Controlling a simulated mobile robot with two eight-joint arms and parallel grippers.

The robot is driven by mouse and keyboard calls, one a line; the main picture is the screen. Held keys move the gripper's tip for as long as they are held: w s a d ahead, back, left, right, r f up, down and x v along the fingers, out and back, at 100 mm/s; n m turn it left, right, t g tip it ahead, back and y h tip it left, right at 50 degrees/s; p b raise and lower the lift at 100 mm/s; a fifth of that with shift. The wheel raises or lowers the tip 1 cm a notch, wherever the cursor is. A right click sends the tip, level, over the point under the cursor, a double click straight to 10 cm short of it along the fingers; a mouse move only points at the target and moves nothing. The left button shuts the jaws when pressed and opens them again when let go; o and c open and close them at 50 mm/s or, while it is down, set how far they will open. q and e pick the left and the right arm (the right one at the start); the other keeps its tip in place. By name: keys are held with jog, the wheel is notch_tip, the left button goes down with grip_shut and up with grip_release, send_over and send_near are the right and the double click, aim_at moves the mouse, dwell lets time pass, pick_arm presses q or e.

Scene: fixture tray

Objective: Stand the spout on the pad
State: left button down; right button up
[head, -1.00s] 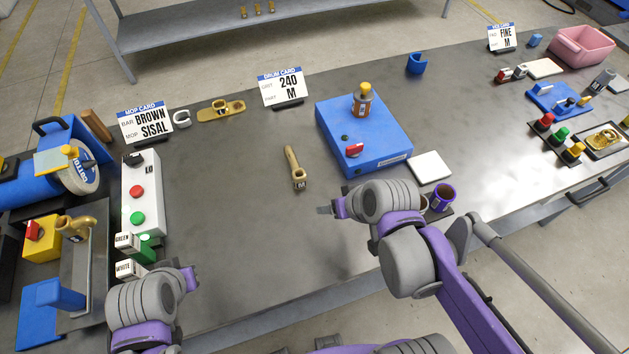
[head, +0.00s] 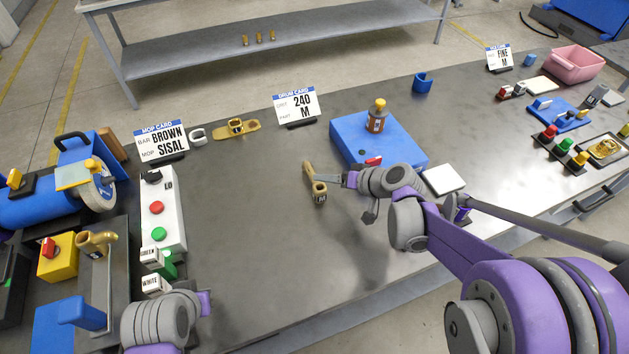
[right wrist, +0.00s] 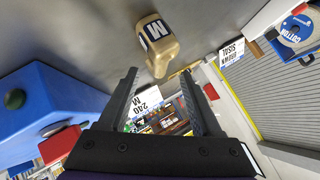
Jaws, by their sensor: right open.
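The brass spout (head: 311,178) lies on its side on the grey bench, left of the blue box. In the right wrist view the spout (right wrist: 157,42), marked with an M, is just beyond the fingertips, near the middle. My right gripper (head: 328,178) is open, its tips close beside the spout; I cannot tell whether they touch it. The open fingers also show in the right wrist view (right wrist: 160,76). A white square pad (head: 444,179) lies bare right of the blue box. My left gripper (head: 206,302) is low at the left; its fingers are not clear.
The blue box (head: 350,128) with a brown bottle (head: 377,115) stands behind my right gripper. A similar brass spout (head: 97,243) stands on the left fixture. A white control box (head: 162,212) is at the left. The bench middle is mostly clear.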

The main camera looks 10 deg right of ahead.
jog(key=x, duration=0.5)
jog(key=shift+a+f, duration=0.2)
grip_shut()
dwell(1.2)
